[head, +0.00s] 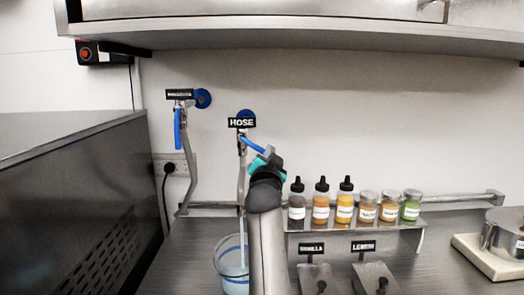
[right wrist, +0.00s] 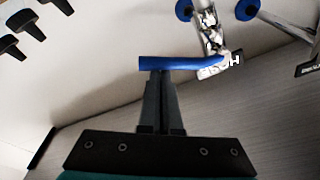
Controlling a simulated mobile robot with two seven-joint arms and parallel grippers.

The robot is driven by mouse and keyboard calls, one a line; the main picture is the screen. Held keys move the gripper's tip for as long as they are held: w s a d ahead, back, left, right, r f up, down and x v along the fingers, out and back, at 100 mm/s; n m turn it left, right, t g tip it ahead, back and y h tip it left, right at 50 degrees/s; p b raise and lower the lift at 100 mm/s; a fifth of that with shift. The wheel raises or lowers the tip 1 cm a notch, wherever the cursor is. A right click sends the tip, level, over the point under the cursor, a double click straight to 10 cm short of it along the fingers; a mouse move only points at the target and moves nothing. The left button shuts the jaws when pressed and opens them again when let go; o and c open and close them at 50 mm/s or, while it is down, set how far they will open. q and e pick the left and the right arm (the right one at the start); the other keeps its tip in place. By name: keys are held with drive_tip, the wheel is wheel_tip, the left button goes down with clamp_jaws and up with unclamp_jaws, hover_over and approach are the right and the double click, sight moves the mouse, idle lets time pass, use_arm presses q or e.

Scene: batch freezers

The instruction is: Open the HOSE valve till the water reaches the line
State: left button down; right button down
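The HOSE label (head: 241,123) hangs on a wall tap below a blue wall flange. Its blue lever handle (head: 252,145) slopes down to the right in the head view, and shows lying across my fingertips in the right wrist view (right wrist: 165,63). My right gripper (head: 266,158) is at the lever's free end. In the right wrist view its two fingers (right wrist: 160,78) are together, touching or almost touching the lever. A clear bucket (head: 222,252) with a blue rim stands below the tap, with pale bluish water inside. My arm hides its right side, and I cannot make out the line. My left gripper is out of view.
A second tap with a blue lever (head: 177,130) hangs to the left. A rack (head: 425,227) of bottles and jars stands to the right, above lidded wells labelled VANILLA (head: 311,248) and LEMON (head: 363,246). A metal pot (head: 503,232) is at far right. A steel shelf (head: 300,32) overhangs.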

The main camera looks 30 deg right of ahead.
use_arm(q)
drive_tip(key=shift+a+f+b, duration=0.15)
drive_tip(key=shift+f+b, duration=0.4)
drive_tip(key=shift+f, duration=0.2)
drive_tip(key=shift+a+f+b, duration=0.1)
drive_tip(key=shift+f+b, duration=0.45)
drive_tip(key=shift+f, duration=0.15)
use_arm(e)
drive_tip(key=shift+w+a+f+m, duration=0.2)
drive_tip(key=shift+f, duration=0.35)
drive_tip(key=shift+w+a+f+m, duration=0.15)
drive_tip(key=shift+a+f+m, duration=0.05)
drive_tip(key=shift+f, duration=0.35)
